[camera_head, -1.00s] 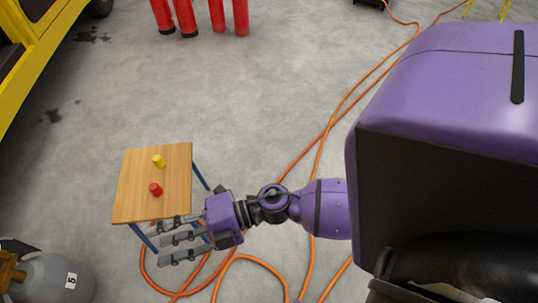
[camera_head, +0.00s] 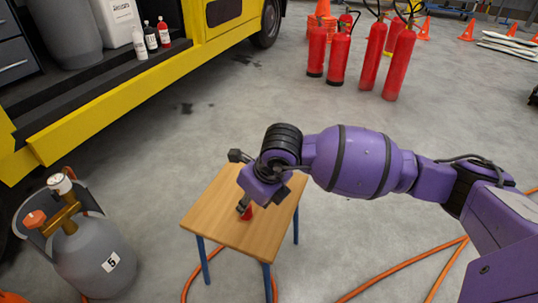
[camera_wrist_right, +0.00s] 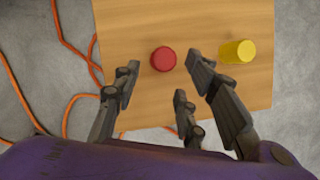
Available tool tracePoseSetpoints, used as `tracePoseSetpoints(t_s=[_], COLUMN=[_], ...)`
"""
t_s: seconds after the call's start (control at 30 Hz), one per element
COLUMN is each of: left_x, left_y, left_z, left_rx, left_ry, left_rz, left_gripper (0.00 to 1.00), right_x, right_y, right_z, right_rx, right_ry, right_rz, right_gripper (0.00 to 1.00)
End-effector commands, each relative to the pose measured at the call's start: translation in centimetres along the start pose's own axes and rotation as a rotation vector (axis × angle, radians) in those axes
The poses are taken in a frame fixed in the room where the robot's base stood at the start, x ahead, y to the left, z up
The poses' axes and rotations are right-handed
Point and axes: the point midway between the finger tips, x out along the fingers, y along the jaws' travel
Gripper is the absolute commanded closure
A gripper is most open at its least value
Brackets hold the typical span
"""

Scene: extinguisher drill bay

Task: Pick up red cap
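The red cap (camera_head: 248,212) lies on the small wooden table (camera_head: 225,230); my right gripper hides part of it in the head view. In the right wrist view the red cap (camera_wrist_right: 163,59) shows whole, just past the fingertips and between the two outer fingers. My right gripper (camera_head: 258,190) is above the table. Its fingers (camera_wrist_right: 163,75) are spread with nothing between them. A yellow cap (camera_wrist_right: 237,52) lies to the right of the red cap in the wrist view and is hidden in the head view. My left gripper is not in view.
A grey gas cylinder (camera_head: 95,262) stands left of the table. A yellow truck (camera_head: 130,100) is at the upper left. Several red extinguishers (camera_head: 340,55) stand at the back. Orange hose (camera_head: 400,262) lies on the floor. The concrete floor around the table is mostly clear.

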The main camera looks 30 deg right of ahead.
Motion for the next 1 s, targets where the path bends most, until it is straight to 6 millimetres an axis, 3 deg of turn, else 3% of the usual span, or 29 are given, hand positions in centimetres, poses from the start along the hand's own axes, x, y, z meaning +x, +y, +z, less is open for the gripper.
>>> tracePoseSetpoints(t_s=[0.4,0.67,0.9,1.0], left_x=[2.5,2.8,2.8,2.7], left_y=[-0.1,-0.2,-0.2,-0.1], left_z=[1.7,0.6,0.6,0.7], left_rx=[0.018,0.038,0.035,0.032], left_ry=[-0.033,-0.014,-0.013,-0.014], left_rz=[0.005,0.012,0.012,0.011], left_gripper=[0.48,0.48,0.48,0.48], right_x=[5.2,5.5,5.6,5.6], right_y=[0.2,0.3,0.3,0.4], right_z=[0.5,0.7,0.6,0.6], right_rx=[-0.002,-0.003,-0.003,-0.003], right_ry=[-0.006,-0.009,-0.008,-0.007], right_rz=[0.004,0.004,0.006,0.007], right_gripper=[0.61,0.61,0.9,0.9])
